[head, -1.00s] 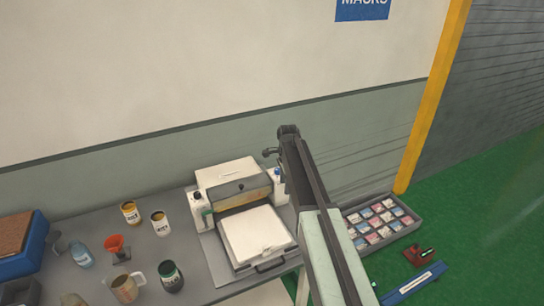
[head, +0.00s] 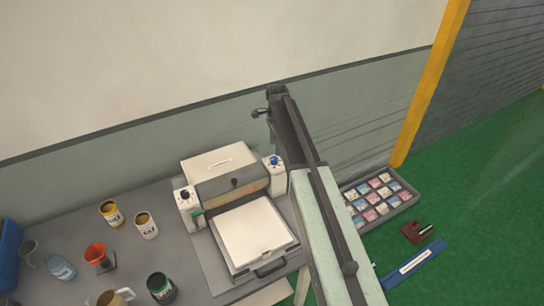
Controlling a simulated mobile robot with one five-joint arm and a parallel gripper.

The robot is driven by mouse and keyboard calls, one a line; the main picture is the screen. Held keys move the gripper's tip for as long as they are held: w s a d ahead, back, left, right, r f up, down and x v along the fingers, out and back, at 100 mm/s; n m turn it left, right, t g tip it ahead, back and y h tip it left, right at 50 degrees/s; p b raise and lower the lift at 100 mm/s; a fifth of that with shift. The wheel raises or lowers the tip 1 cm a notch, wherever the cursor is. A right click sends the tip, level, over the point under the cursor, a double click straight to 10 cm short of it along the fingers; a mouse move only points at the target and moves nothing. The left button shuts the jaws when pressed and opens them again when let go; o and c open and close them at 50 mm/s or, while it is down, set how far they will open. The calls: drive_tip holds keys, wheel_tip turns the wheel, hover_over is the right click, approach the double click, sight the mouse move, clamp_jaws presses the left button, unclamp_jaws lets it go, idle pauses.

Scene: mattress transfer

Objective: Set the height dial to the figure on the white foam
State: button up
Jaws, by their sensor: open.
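A press-like machine (head: 228,188) stands on the grey table. A flat white slab (head: 252,232), perhaps the white foam, lies in its front tray; I can read no figure on it. A blue knob (head: 275,160) tops the machine's right post and a dark knob (head: 185,195) tops its left post. I cannot tell which is the height dial, and no scale is readable. My gripper (head: 259,113) is small in view at the far end of my arm, open and empty, behind and above the blue knob, apart from it. My arm hides the area right of the machine.
A grey tray (head: 405,200) of small packets, a red tool (head: 417,232) and a blue strip (head: 414,263) are at right.

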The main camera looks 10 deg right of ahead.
sight(275, 159)
wheel_tip(275, 159, down, 8)
drive_tip(key=b, duration=0.7)
drive_tip(key=shift+w+a+r, duration=0.15)
drive_tip(key=shift+r, duration=0.2)
